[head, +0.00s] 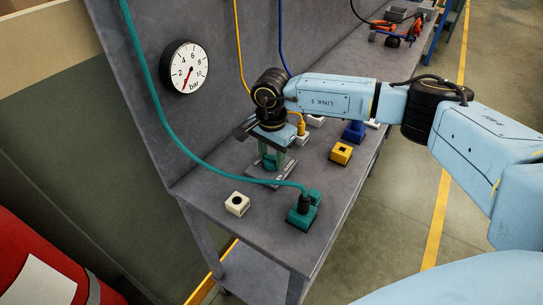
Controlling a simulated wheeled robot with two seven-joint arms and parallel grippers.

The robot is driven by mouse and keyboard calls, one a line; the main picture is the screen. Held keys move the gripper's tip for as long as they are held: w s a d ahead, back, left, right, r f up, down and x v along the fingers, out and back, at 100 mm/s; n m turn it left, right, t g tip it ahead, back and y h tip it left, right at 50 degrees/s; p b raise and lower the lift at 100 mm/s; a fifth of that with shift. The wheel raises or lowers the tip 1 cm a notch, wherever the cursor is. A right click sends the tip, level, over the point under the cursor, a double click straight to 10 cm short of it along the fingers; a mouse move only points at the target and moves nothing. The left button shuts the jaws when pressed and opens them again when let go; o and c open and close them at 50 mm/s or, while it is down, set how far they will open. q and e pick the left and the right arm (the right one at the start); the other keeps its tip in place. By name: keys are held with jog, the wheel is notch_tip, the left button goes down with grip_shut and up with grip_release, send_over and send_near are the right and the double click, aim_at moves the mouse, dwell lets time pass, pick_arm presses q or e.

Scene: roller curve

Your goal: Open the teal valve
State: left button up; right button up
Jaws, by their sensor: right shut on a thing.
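My right gripper (270,157) comes down from above over the grey bench and is shut on a teal part, the teal valve (269,163), which stands on a grey base plate. My gripper and wrist hide most of the valve, so its handle angle cannot be told. A teal hose runs down from the upper left to a teal block (302,214) near the bench's front corner, in front of the valve. A round white gauge (186,68) marked bar hangs on the back panel, its red needle pointing down and left. My left gripper is not in view.
A white block (237,204) sits left of the teal block. A yellow block (341,153) and a blue fitting (355,131) stand to the right on the bench (215,184). Orange and dark tools (396,30) lie at the far end. A red object (40,265) is at lower left.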

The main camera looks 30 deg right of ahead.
aim_at(272, 157)
jog(key=m, duration=0.5)
jog(key=shift+m+b, duration=0.3)
jog(key=m, duration=0.4)
jog(key=shift+m, duration=0.4)
jog(key=o, duration=1)
notch_tip(272, 157, up, 14)
jog(key=shift+f, duration=0.25)
